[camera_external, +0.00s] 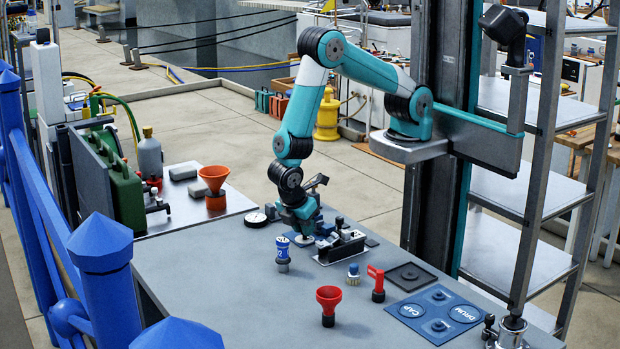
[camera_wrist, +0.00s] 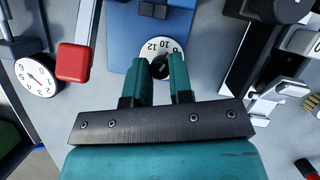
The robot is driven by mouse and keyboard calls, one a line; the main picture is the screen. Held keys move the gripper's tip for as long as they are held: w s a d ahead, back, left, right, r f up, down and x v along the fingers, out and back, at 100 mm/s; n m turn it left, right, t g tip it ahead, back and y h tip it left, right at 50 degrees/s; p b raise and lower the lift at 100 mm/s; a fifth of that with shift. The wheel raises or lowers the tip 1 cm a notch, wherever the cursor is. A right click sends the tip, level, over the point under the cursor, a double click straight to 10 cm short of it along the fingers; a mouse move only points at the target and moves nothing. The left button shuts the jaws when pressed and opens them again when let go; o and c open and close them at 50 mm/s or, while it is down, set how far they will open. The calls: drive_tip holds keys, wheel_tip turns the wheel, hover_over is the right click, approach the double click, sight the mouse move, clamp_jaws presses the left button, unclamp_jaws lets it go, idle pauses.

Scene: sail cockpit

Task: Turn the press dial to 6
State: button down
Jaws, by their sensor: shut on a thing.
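The press dial (camera_wrist: 150,50) is a white disc with black numbers on a blue plate (camera_wrist: 123,30) in the wrist view; 8, 10 and 12 can be read on its upper part. A dark knob (camera_wrist: 160,66) sits at its middle, with a small red mark near it. My gripper (camera_wrist: 161,70) has its two teal fingers closed on this knob and hides the lower part of the dial. I cannot tell for sure which number the knob points to. In the external view my gripper (camera_external: 301,232) points down over the bench, at the dial's pale edge (camera_external: 305,241).
A round white gauge (camera_wrist: 36,76) and a red block (camera_wrist: 75,62) lie left of the dial. A metal fixture (camera_external: 340,246) stands close on the right. A blue-and-white cylinder (camera_external: 283,255), a red funnel (camera_external: 328,299) and a red handle (camera_external: 377,281) stand nearer the front.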

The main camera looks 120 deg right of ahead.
drive_tip(key=shift+w+d+m+y, duration=0.1)
drive_tip(key=shift+m+y, duration=0.4)
drive_tip(key=shift+m, duration=0.8)
drive_tip(key=c, duration=1)
unclamp_jaws()
drive_tip(key=shift+r, duration=0.1)
drive_tip(key=b+v, duration=0.2)
drive_tip(key=v, duration=1.5)
drive_tip(key=shift+w+r+b, duration=0.1)
drive_tip(key=shift+b, duration=0.3)
